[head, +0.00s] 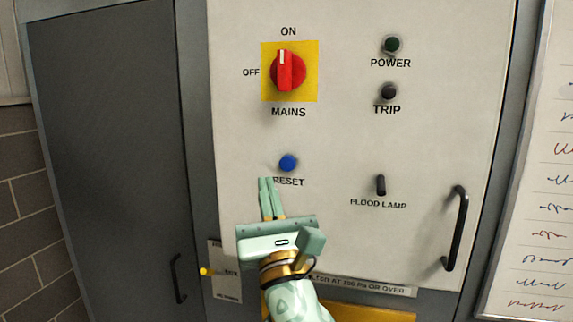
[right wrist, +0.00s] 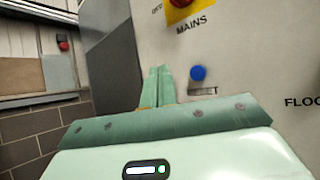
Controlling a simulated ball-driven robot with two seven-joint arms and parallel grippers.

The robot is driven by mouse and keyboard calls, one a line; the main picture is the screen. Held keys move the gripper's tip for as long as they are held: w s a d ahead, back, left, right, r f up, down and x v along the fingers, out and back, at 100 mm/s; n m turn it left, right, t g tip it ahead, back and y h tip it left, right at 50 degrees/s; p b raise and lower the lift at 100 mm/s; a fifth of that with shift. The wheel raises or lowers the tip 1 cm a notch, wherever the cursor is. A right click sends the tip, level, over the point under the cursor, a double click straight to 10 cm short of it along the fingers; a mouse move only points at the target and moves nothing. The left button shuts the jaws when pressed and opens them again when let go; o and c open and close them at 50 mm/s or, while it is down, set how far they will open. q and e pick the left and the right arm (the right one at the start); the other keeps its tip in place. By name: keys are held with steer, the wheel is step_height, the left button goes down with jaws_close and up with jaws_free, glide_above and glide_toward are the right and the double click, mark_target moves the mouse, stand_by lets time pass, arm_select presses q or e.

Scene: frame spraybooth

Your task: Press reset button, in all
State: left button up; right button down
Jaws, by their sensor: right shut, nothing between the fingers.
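The blue reset button (head: 287,163) is on the pale panel (head: 340,140), above the word RESET. My right gripper (head: 266,181) is shut and empty, its fingertips just below and left of the button in the head view. The fingers cover the start of the RESET label. In the right wrist view the button (right wrist: 198,73) shows to the right of the shut fingertips (right wrist: 157,69), with a gap between them in the picture. I cannot tell how far the tips are from the panel. My left gripper is not in view.
A red mains switch (head: 287,71) on a yellow plate is above the button. The dark power lamp (head: 392,44), trip lamp (head: 388,91) and flood lamp toggle (head: 380,185) are to the right. A black handle (head: 456,228) sticks out at the lower right.

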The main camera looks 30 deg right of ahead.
mark_target(282, 159)
steer(key=shift+w+d+b, duration=0.2)
steer(key=shift+w+d, duration=1.25)
steer(key=shift+d, duration=0.25)
steer(key=shift+w+d+b, duration=0.15)
steer(key=shift+w+d, duration=1.25)
steer(key=shift+d, duration=0.3)
steer(key=shift+w+d, duration=0.1)
steer(key=shift+w+d, duration=0.15)
steer(key=shift+d, duration=0.05)
steer(key=shift+w+d, duration=0.35)
stand_by(0.5)
steer(key=shift+s+a+p, duration=0.1)
steer(key=shift+a+p, duration=0.05)
steer(key=shift+p, duration=0.2)
steer(key=shift+s+a, duration=0.5)
steer(key=shift+a, duration=0.05)
